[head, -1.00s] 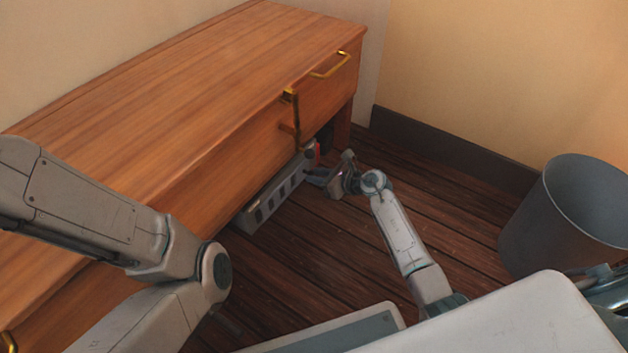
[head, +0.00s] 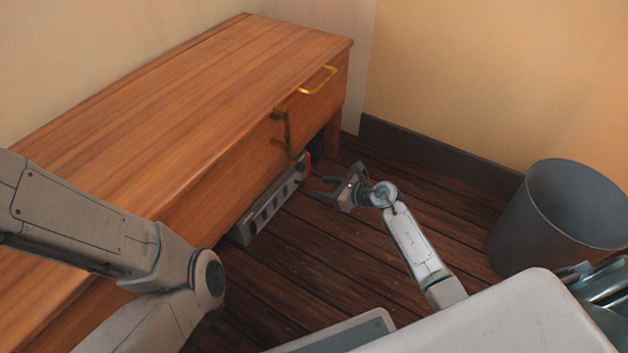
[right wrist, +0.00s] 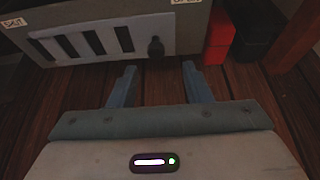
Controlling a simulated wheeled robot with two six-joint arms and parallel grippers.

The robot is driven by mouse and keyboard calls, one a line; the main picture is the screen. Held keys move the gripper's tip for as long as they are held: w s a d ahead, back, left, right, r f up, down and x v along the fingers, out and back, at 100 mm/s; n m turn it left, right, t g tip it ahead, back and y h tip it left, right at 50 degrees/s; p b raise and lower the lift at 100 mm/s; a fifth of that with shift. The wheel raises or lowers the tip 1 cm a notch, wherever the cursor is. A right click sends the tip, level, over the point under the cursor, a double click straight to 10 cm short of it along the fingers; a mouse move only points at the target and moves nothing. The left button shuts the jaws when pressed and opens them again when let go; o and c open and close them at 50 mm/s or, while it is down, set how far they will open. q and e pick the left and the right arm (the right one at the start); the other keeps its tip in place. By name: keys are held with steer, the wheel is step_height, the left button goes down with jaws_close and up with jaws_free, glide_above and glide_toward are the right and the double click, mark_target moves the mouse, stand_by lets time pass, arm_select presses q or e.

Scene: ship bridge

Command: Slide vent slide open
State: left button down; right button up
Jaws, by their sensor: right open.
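The vent (head: 268,208) is a long grey box on the floor under the desk's front. In the right wrist view its pale slide plate (right wrist: 66,46) shows several dark upright slots. A dark knob (right wrist: 156,48) stands out at the plate's right end. White labels sit near both upper ends of the vent; I cannot read them surely. My right gripper (head: 323,188) is open and empty, low over the floor to the right of the vent. In the right wrist view its fingertips (right wrist: 159,67) point at the knob, which lies just beyond the gap between them. My left gripper is out of view.
A wooden desk (head: 190,105) with brass handles overhangs the vent. A red box (right wrist: 220,38) and a dark object (right wrist: 258,30) stand right of the vent. A grey bin (head: 550,225) stands at the right. The plank floor (head: 330,245) between is clear.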

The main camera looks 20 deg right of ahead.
steer(key=p+v, duration=0.1)
steer(key=v, duration=0.4)
stand_by(0.4)
